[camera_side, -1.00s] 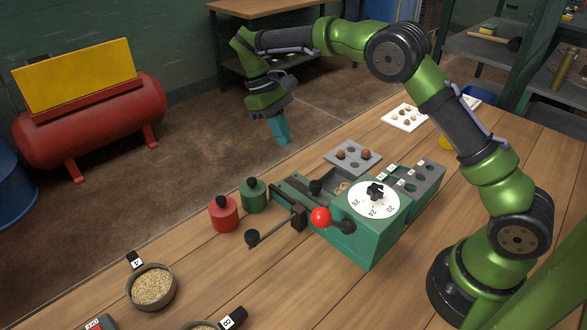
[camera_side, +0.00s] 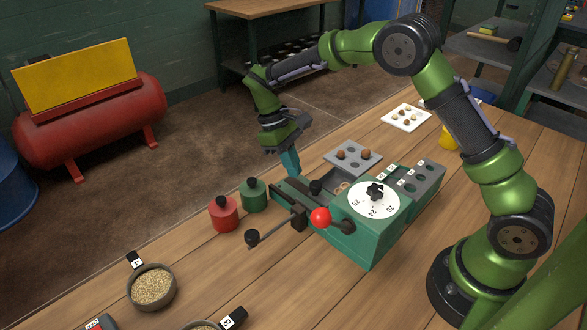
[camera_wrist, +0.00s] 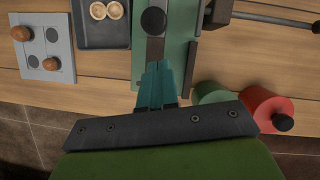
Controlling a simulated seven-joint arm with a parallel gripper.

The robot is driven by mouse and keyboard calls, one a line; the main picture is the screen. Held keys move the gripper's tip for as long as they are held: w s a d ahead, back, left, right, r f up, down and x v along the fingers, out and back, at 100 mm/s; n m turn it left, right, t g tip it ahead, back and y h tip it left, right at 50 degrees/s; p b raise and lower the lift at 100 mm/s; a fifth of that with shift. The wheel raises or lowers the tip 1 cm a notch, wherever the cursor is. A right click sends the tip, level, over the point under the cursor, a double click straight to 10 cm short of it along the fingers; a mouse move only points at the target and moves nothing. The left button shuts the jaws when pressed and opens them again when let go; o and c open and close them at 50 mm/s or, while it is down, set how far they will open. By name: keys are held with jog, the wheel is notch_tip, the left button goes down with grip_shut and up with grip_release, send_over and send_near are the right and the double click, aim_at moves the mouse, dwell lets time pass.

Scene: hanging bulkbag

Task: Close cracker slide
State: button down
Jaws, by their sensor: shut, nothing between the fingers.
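The cracker (camera_side: 365,240) is a green machine on the wooden table, with a white numbered dial (camera_side: 374,200) and a red ball lever (camera_side: 320,217). Its slide's black round knob (camera_side: 315,187) stands on the narrow green bed; it also shows in the wrist view (camera_wrist: 153,20). My gripper (camera_side: 294,176) is shut and empty, its teal fingers pointing down at the far-left end of the bed. In the wrist view the closed fingers (camera_wrist: 157,72) line up with the knob, with a gap between. I cannot tell whether the fingertips touch the bed.
A red canister (camera_side: 223,214) and a green canister (camera_side: 253,196) stand close left of the cracker. A grey plate with nuts (camera_side: 358,156) lies behind it. A dark tray (camera_wrist: 90,38) with two nut halves sits beside the bed.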

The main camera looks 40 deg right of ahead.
jog(key=shift+s+d, duration=0.2)
jog(key=shift+s, duration=0.4)
jog(key=shift+s+d, duration=0.15)
jog(key=shift+s, duration=0.45)
